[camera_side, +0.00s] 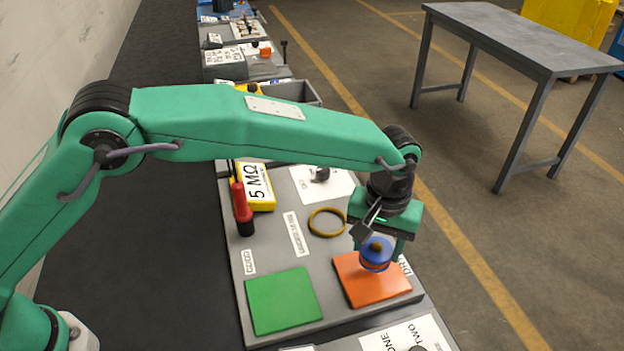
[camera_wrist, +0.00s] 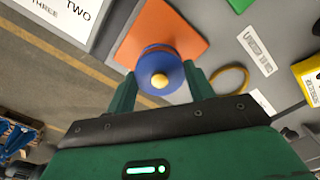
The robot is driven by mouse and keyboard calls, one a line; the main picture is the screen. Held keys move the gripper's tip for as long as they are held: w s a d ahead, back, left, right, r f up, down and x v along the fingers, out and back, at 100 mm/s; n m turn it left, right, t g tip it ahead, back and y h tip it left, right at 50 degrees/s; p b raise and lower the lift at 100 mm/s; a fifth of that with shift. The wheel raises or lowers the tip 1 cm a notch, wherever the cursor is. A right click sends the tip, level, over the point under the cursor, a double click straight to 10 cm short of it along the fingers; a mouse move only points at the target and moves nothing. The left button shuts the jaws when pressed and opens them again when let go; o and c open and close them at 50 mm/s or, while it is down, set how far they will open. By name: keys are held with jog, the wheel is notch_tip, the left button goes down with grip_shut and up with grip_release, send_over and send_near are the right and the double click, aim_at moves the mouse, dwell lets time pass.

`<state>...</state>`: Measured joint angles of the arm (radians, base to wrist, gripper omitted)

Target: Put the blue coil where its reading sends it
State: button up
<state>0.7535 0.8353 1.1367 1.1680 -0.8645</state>
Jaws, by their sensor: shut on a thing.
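The blue coil (camera_side: 376,256), a spool with a brass-coloured knob, is between the fingers of my gripper (camera_side: 378,244), which is shut on it. In the wrist view the coil (camera_wrist: 158,66) sits between both fingertips (camera_wrist: 161,80). It is over the orange pad (camera_side: 362,290); I cannot tell whether it touches it. The orange pad's label is partly hidden and starts "DR". The green pad (camera_side: 283,301) is empty, with a small white label beside it that I cannot read surely. The yellow meter (camera_side: 259,187) reads "5 MΩ".
A yellow-brown ring (camera_side: 327,222) lies on the grey board behind the orange pad. A white card (camera_side: 408,337) marked "ONE" and "TWO" is at the front. A grey bin (camera_side: 293,92) is farther back.

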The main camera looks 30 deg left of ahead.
aim_at(377, 249)
jog(key=shift+f, duration=1.95)
jog(key=shift+f, duration=0.1)
jog(key=o, duration=1.2)
jog(key=shift+f, duration=0.1)
jog(key=shift+r, duration=0.2)
notch_tip(377, 249, up, 12)
